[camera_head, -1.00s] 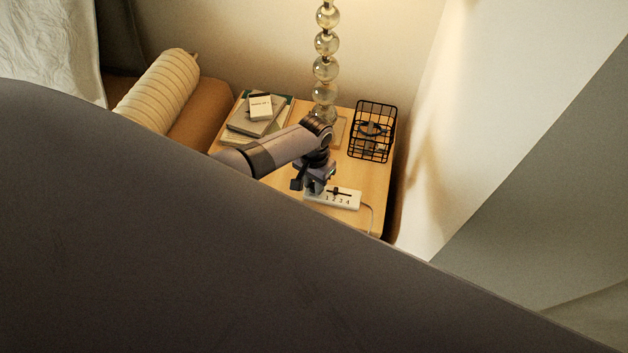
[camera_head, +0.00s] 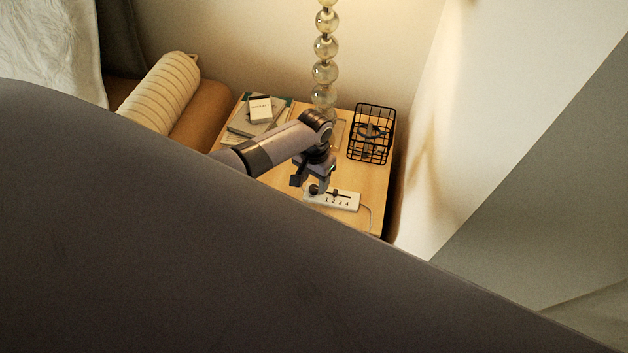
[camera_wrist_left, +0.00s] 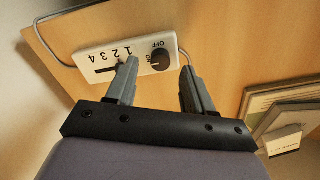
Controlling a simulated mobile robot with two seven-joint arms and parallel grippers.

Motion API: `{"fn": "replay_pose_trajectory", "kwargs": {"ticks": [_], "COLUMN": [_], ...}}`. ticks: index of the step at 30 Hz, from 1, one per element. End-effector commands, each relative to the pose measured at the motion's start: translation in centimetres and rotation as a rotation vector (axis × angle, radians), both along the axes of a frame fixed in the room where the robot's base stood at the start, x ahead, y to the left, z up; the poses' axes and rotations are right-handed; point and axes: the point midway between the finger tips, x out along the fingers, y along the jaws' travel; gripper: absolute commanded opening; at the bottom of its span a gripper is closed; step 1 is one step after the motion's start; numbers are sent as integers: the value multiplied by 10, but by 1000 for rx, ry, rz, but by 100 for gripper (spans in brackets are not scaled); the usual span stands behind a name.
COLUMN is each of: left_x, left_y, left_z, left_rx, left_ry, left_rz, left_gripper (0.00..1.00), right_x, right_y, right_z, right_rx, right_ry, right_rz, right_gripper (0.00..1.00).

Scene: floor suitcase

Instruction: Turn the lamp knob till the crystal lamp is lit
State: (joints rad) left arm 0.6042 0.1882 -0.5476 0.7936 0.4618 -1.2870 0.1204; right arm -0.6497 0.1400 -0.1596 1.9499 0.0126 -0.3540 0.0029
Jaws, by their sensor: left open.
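The white control box (camera_head: 345,203) lies near the front edge of the bedside table. In the left wrist view the box (camera_wrist_left: 98,52) shows a slider marked 1 to 4 and a round black knob (camera_wrist_left: 161,58) marked OFF and ON. My left gripper (camera_wrist_left: 160,67) is open, its two fingertips on either side of the knob; contact with it cannot be told. In the head view my left gripper (camera_head: 319,188) points down over the left end of the box and hides the knob. The crystal lamp (camera_head: 325,72) stands behind, its stem of clear balls visible and its top out of frame.
A black wire basket (camera_head: 371,134) stands at the table's right. Books (camera_head: 255,120) with a small white box on top lie at the left. A cord runs from the control box. A large dark surface fills the foreground.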

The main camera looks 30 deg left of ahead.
Motion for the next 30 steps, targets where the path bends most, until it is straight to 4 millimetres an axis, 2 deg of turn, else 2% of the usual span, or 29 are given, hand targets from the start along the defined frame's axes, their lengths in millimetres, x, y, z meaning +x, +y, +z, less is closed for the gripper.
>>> {"fn": "replay_pose_trajectory", "kwargs": {"ticks": [1,3,10,30], "left_x": [0,0,0,-1], "left_y": [0,0,0,-1], "left_z": [11,21,43,45], "left_rx": [0,-1,0,-1], "left_ry": [-2,-1,-1,-1], "left_rz": [0,1,1,0], "left_gripper": [52,52,52,52], "right_x": [0,0,0,0], "right_y": [0,0,0,0], "right_z": [6,10,16,16], "right_rx": [0,0,0,-1], "right_ry": [0,0,0,0], "right_rz": [0,0,0,-1], "right_gripper": [43,43,43,43]}}
